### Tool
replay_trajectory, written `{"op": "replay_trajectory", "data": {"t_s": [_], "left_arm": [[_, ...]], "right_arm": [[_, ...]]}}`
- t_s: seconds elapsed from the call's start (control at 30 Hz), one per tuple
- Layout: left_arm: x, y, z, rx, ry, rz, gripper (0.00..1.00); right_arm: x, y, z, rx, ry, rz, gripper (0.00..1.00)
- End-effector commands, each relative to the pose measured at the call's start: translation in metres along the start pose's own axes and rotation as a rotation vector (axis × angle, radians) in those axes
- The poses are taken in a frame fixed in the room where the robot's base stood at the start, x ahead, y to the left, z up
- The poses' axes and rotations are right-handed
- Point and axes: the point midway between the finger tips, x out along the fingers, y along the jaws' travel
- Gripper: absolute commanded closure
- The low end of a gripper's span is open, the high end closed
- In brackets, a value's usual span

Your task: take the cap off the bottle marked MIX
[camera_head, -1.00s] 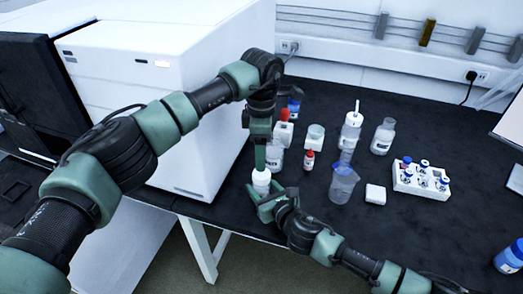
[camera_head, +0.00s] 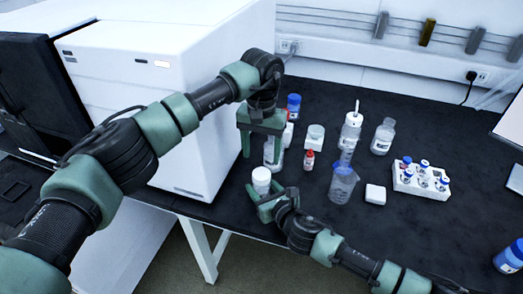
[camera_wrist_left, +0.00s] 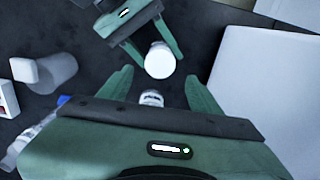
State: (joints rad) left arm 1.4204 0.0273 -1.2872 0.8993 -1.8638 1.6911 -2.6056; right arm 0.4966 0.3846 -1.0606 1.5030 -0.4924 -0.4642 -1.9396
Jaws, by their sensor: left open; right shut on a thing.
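A small bottle with a white cap (camera_head: 261,178) stands upright near the table's front edge. My right gripper (camera_head: 264,199) is shut around its body. No MIX marking is readable on it. In the left wrist view the white cap (camera_wrist_left: 160,62) shows from above, with the right gripper (camera_wrist_left: 143,38) beside it. The cap appears to sit on the bottle. My left gripper (camera_head: 262,150) is open and empty, above and behind the cap, fingers pointing down. Its fingers also show in the wrist view (camera_wrist_left: 158,86), apart from the cap.
A labelled bottle (camera_head: 269,158) stands behind the left gripper's fingers, partly hidden. A large white instrument (camera_head: 190,90) bounds the left side.

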Motion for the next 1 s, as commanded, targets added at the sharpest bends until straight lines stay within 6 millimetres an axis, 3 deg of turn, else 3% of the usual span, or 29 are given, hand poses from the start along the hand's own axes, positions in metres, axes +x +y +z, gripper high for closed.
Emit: {"op": "replay_trajectory", "data": {"t_s": [0.53, 0.97, 1.0], "left_arm": [[0.07, 0.0, 0.0, 0.017, -0.002, 0.001, 0.36], [0.08, 0.0, 0.0, 0.018, 0.0, 0.0, 0.36], [0.08, 0.0, 0.0, 0.018, 0.0, 0.0, 0.47]], "right_arm": [[0.0, 0.0, 0.001, 0.0, -0.002, 0.0, 1.0], [0.0, 0.0, 0.001, 0.0, -0.002, 0.0, 1.0], [0.0, 0.0, 0.001, 0.0, -0.002, 0.0, 1.0]]}}
